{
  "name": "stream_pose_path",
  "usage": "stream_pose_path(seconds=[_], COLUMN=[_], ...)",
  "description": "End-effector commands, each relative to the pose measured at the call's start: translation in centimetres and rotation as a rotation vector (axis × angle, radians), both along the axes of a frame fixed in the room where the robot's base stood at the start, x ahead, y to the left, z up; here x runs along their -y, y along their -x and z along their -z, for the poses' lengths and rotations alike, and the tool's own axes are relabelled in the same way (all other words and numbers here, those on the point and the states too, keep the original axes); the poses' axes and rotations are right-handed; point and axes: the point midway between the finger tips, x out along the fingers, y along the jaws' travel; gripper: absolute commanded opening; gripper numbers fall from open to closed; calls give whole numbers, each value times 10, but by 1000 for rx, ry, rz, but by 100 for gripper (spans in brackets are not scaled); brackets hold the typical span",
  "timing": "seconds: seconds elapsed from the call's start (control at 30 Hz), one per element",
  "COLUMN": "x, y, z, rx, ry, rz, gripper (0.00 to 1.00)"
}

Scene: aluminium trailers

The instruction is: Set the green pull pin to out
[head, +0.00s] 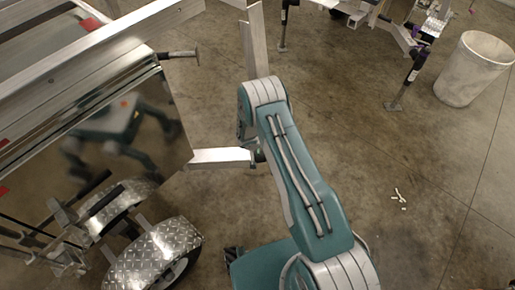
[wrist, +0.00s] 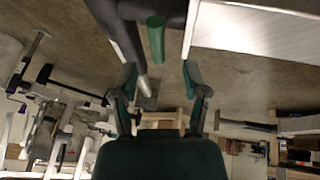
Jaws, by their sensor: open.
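The green pull pin (wrist: 156,38) shows in the wrist view as a short green cylinder at the top centre, beside a dark round tube (wrist: 118,32). My gripper (wrist: 160,74) is open, with one finger on each side of the picture's middle. The pin lies between and beyond the fingertips, and nothing is held. The pin appears apart from both fingers. In the head view my arm hides most of the gripper, and I cannot make out the pin clearly there.
A pale metal beam (head: 222,158) reaches from the trailer (head: 120,60) towards my arm. Diamond-plate fenders (head: 152,258) are at lower left. A white bin (head: 473,70) stands at upper right. Concrete floor (head: 365,165) right of my arm is mostly clear, with small white scraps (head: 400,198).

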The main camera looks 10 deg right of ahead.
Motion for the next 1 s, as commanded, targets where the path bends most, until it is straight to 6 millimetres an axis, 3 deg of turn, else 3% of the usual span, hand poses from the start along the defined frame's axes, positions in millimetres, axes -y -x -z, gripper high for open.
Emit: stream_pose_path(seconds=[0.2,0.4,0.77,0.83,0.9,0.93,1.0], x=[10,15,15,16,16,16,16], y=[-12,-20,-22,-22,-22,-22,-22], z=[33,52,56,56,56,56,56], rx=[0,1,0,0,0,0,0], ry=[-1,-1,0,0,0,0,0], rz=[2,3,1,1,1,1,1], gripper=[58,58,58,36,5,0,0])
